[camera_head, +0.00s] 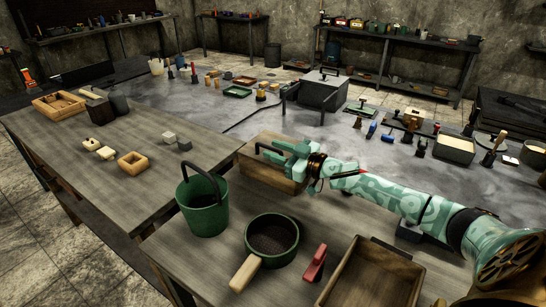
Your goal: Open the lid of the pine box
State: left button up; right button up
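A light wooden box (262,174), which looks like the pine box, sits at the far edge of the front workbench. My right gripper (272,153) reaches in from the right and is over the top of this box. Dark fingertips or a dark handle show at the gripper's front end; I cannot tell which. The gripper and wrist hide much of the box's top, so I cannot see clearly how the lid sits or whether the fingers hold anything. My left gripper is not in view.
A green bucket (204,218), a green sieve (262,262) with a wooden handle, a red tool (315,264) and an open wooden tray (345,275) stand near the box. A grey lidded container (322,95) stands behind. The left bench (75,185) has bare room in front.

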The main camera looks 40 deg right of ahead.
jog(key=shift+w+a, duration=0.15)
jog(key=shift+w, duration=0.2)
jog(key=shift+r, duration=0.1)
grip_shut()
